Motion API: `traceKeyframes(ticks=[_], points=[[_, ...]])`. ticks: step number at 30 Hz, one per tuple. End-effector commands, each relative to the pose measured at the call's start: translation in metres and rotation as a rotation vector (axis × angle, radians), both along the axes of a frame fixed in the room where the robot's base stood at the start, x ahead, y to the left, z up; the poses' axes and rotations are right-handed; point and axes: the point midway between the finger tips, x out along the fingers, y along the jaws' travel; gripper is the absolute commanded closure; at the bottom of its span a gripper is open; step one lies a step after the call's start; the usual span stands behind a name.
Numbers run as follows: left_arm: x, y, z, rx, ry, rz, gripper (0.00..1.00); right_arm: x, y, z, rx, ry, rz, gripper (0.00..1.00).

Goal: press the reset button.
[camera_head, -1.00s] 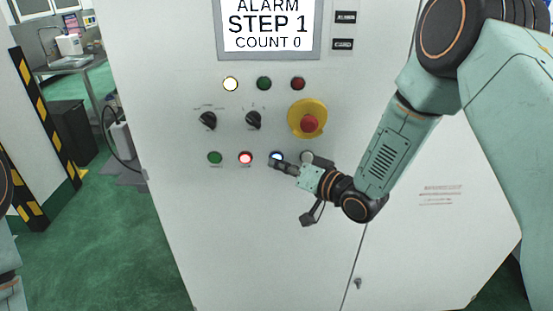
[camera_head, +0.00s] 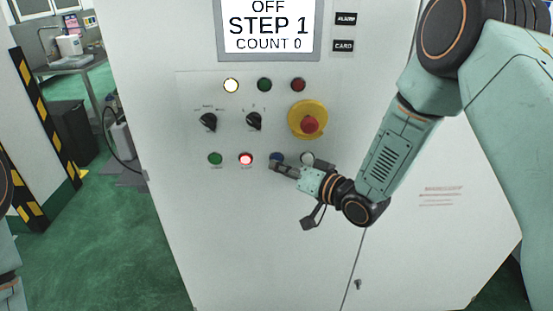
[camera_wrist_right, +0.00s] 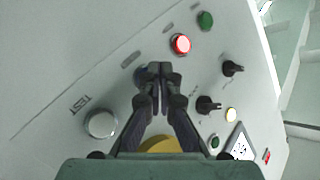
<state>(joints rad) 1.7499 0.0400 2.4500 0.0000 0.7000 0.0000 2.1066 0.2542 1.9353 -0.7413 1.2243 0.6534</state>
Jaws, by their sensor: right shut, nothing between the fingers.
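The blue button (camera_head: 277,157) sits in the lower row of the white cabinet's panel, between a lit red button (camera_head: 246,159) and a white button (camera_head: 307,158). It is dark blue and unlit. Its label is not readable. My right gripper (camera_head: 273,166) is shut and empty, its fingertips at the lower edge of the blue button. In the wrist view, the fingertips (camera_wrist_right: 154,70) cover most of the blue button (camera_wrist_right: 140,74). I cannot tell whether they touch it. My left gripper is out of view.
A red emergency stop (camera_head: 309,124) on a yellow base sits above the right gripper. Two black selector knobs and a row of lamps are higher up. The display (camera_head: 268,27) reads OFF, STEP 1, COUNT 0. A striped post (camera_head: 46,125) stands at left.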

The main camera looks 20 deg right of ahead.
Motion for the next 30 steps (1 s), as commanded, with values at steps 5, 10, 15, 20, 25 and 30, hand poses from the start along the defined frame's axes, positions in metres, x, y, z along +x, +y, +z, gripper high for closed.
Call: traceKeyframes(ticks=[5, 10, 15, 20, 25, 30], points=[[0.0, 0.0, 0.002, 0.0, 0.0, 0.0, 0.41, -0.006, 0.001, 0.0, 0.001, 0.0, 0.0, 1.0], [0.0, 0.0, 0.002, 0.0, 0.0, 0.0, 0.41, -0.006, 0.001, 0.0, 0.0, 0.0, 0.0, 1.0], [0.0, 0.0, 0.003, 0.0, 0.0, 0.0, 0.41, -0.011, 0.003, -0.001, 0.001, 0.003, 0.001, 1.0], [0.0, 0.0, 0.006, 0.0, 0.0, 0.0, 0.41, -0.025, 0.007, 0.0, 0.001, 0.003, 0.001, 1.0], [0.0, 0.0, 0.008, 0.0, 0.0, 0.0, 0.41, -0.038, 0.011, 0.0, 0.001, 0.003, 0.001, 1.0], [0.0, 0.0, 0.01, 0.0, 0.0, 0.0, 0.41, -0.051, 0.014, 0.0, 0.001, 0.003, 0.001, 1.0]])
